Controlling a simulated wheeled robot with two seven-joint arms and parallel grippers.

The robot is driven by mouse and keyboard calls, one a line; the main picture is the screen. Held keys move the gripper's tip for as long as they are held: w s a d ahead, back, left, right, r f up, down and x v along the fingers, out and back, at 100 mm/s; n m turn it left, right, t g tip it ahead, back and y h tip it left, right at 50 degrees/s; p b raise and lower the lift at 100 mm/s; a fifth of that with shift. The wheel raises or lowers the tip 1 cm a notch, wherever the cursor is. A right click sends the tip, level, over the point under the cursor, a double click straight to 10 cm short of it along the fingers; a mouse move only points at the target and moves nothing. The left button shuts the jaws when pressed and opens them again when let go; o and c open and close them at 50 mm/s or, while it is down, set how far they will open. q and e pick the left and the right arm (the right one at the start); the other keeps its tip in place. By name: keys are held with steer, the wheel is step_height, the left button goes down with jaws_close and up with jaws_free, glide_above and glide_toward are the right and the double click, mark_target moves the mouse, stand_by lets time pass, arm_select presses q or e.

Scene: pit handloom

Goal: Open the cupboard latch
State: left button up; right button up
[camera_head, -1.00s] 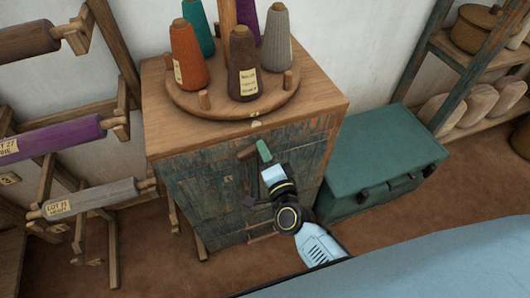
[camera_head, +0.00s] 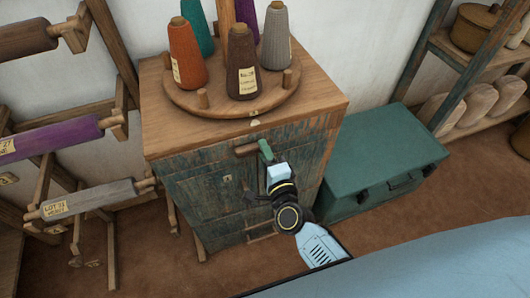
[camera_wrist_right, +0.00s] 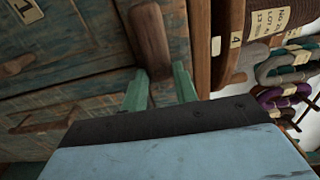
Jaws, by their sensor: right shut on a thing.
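The blue-green weathered cupboard (camera_head: 205,195) stands in the middle of the head view under a wooden top. Its latch, a short wooden bar (camera_head: 246,150), lies roughly level near the top of the front. My right gripper (camera_head: 265,148) is at the right end of the bar. In the right wrist view, the latch (camera_wrist_right: 150,40) reaches down between the two green fingers of my right gripper (camera_wrist_right: 161,78), which is shut on its end. The gripper partly hides the cupboard front in the head view. My left gripper is not in view.
Yarn cones stand on a round wooden stand (camera_head: 215,105) on the cupboard top. A green chest (camera_head: 375,155) is close on the right. A rack with yarn rollers (camera_head: 60,140) is on the left. Shelves (camera_head: 450,50) stand at the back right.

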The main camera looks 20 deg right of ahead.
steer(key=o, duration=1)
steer(key=s, duration=1.3)
steer(key=shift+s+d, duration=0.2)
steer(key=shift+d, duration=0.05)
